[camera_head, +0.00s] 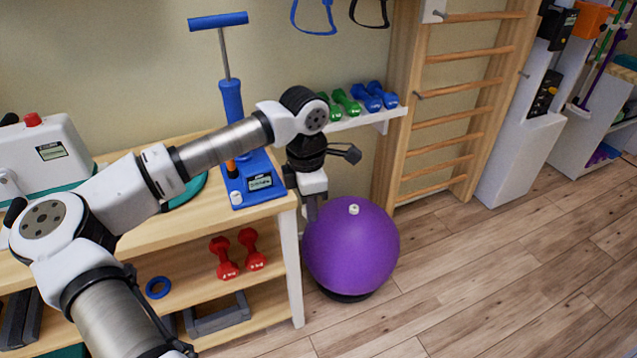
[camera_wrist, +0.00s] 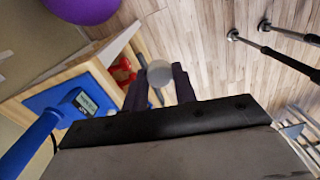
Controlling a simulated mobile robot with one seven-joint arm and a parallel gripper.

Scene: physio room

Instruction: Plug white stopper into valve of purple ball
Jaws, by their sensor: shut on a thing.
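The purple ball (camera_head: 350,250) rests on a dark base on the floor, right of the wooden bench. A small pale valve (camera_head: 354,209) shows on its top. The ball also shows at the top left of the wrist view (camera_wrist: 82,8). My gripper (camera_wrist: 160,82) is shut on a round whitish piece, which looks like the white stopper (camera_wrist: 160,71), seen end-on between the dark fingers. In the head view my gripper (camera_head: 312,208) points down at the ball's upper left, beside the bench end. The held piece cannot be made out there.
A blue pump (camera_head: 234,150) stands on the bench, with a small white piece (camera_head: 236,198) at its base. Red dumbbells (camera_head: 226,258) lie on the shelf below. Wall bars (camera_head: 460,100) stand behind the ball. The floor (camera_head: 500,270) at right is clear.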

